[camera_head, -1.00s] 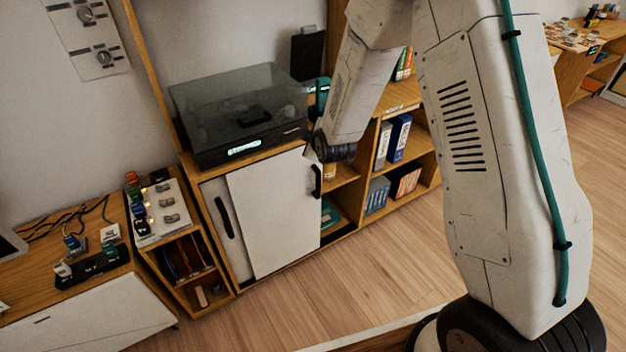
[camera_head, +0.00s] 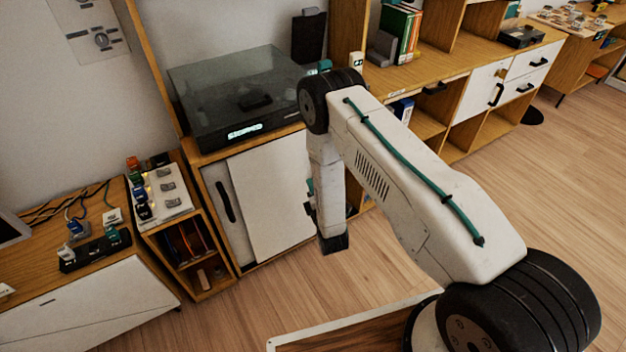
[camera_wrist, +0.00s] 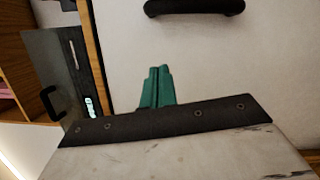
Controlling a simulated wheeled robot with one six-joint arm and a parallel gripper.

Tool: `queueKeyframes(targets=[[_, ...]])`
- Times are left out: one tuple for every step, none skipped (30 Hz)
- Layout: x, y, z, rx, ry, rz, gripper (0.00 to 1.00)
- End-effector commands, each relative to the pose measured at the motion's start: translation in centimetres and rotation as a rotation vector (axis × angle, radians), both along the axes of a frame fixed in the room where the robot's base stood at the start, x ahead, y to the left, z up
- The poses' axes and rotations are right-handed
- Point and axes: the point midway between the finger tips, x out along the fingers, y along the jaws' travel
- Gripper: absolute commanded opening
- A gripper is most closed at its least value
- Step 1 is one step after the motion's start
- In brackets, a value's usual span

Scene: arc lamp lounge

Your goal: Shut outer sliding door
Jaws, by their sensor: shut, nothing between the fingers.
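The outer sliding door (camera_head: 268,200) is a white panel on the low wooden cabinet, in the middle of the head view. It overlaps the inner white door, whose black handle (camera_head: 227,202) shows at its left. The outer door's right edge and handle are behind my arm in the head view. In the wrist view, a white door face (camera_wrist: 225,60) fills most of the picture, with a black bar handle (camera_wrist: 195,6) at the top edge. My gripper (camera_wrist: 157,72) has green fingers, shut and empty, over the door face and apart from the handle. Contact with the door cannot be told.
A dark box with a clear lid (camera_head: 240,92) stands on the cabinet. A switch panel (camera_head: 160,195) is on a small shelf at left. Open shelves with books (camera_head: 400,30) and white drawers (camera_head: 525,62) run right. The wooden floor (camera_head: 385,260) in front is clear.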

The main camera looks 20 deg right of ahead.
Motion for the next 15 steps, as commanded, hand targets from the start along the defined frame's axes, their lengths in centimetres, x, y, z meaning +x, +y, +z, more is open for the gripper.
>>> queueKeyframes(targets=[[1.0,0.0,0.2,0.001,-0.004,0.0,0.0],[1.6,0.0,0.2,0.001,-0.004,0.0,0.0],[2.5,0.0,0.3,0.001,-0.004,-0.001,0.0],[3.1,0.0,0.3,0.001,-0.004,-0.001,0.0],[3.8,0.1,0.4,0.002,-0.004,-0.001,0.0],[4.7,0.1,0.4,0.002,-0.003,-0.001,0.0],[5.4,0.1,0.4,0.002,-0.004,-0.002,0.0],[6.0,0.1,0.5,0.002,-0.003,-0.001,0.0],[6.9,0.2,0.5,0.003,-0.004,-0.001,0.0],[7.5,0.2,0.5,0.003,-0.002,-0.001,0.0],[8.0,0.3,0.5,0.003,-0.003,0.0,0.0],[8.6,0.0,0.6,0.002,0.0,-0.002,0.0],[8.6,-0.8,0.7,0.002,0.001,-0.004,0.0],[8.7,-1.3,0.7,0.002,0.001,-0.005,0.0],[8.8,-1.8,0.9,0.002,0.001,-0.004,0.0]])
